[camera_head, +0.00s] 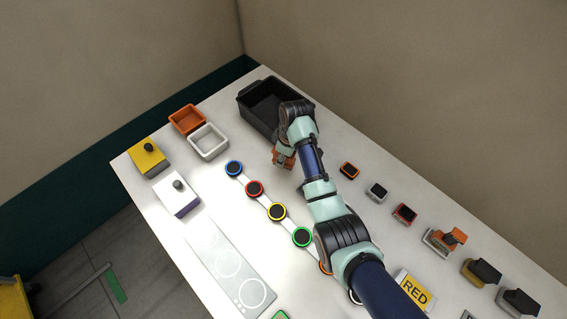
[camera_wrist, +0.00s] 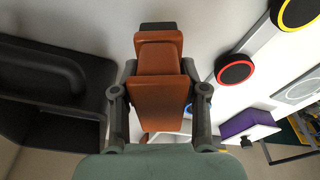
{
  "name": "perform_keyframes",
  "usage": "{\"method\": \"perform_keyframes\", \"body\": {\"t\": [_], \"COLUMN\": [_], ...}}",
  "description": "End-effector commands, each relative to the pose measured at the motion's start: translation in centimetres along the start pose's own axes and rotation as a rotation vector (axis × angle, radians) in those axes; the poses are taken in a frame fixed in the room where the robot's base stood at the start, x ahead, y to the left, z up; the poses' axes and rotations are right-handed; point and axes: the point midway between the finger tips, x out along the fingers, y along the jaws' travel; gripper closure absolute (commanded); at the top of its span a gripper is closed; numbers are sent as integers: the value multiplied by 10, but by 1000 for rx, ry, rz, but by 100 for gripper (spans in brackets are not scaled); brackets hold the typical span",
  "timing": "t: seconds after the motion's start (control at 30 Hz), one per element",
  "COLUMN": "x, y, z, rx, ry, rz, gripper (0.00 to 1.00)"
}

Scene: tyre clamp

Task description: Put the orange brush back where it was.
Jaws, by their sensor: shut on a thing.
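The orange brush (camera_wrist: 160,97) is an orange block with a dark end, held between the two fingers of my gripper (camera_wrist: 159,72) in the wrist view. In the head view my gripper (camera_head: 284,158) is over the table just in front of the black bin, with the orange brush (camera_head: 281,161) showing under it. Whether the brush touches the table is unclear. An orange piece on a grey base (camera_head: 446,239) stands in the row at the right.
The black bin (camera_head: 246,92) is at the back, close to my gripper. Orange (camera_head: 187,119) and white (camera_head: 208,141) trays stand left of it. A strip of coloured rings (camera_head: 255,188) runs below. Small items, including a red one (camera_head: 404,213), line the right edge. My arm covers mid-table.

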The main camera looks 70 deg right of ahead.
Motion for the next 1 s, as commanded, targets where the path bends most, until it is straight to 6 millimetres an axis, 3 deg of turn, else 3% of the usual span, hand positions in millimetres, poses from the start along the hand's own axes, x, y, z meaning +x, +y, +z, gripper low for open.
{"method": "perform_keyframes", "body": {"t": [0.2,0.6,0.63,0.77,1.0], "x": [37,44,44,43,43], "y": [0,0,0,0,0], "z": [6,7,7,7,7], "rx": [0,0,0,0,0], "ry": [-1,0,-1,-1,-1], "rz": [-1,0,-1,-1,-1], "gripper": [85,85,55,33,32]}}
